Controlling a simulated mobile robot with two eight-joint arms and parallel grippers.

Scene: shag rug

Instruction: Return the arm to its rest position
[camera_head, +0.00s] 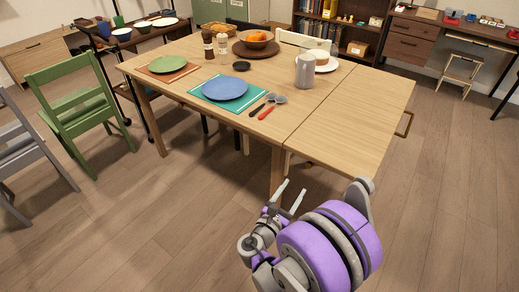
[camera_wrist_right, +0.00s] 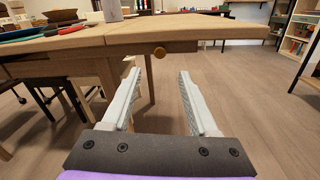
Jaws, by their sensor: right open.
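My right gripper (camera_head: 289,196) is in front of the near edge of the wooden table (camera_head: 352,111), over the floor. In the right wrist view its two fingers (camera_wrist_right: 160,82) are spread apart with nothing between them. The table's edge and underside (camera_wrist_right: 205,32) show beyond the fingertips in that view. My purple and grey right arm (camera_head: 330,245) comes in from the bottom of the head view. My left gripper is not in view.
The table holds a blue plate (camera_head: 225,87), a green plate (camera_head: 167,64), a grey pitcher (camera_head: 304,71) and a fruit bowl (camera_head: 257,38). A green chair (camera_head: 75,97) stands at left. The floor (camera_head: 440,210) at right is clear.

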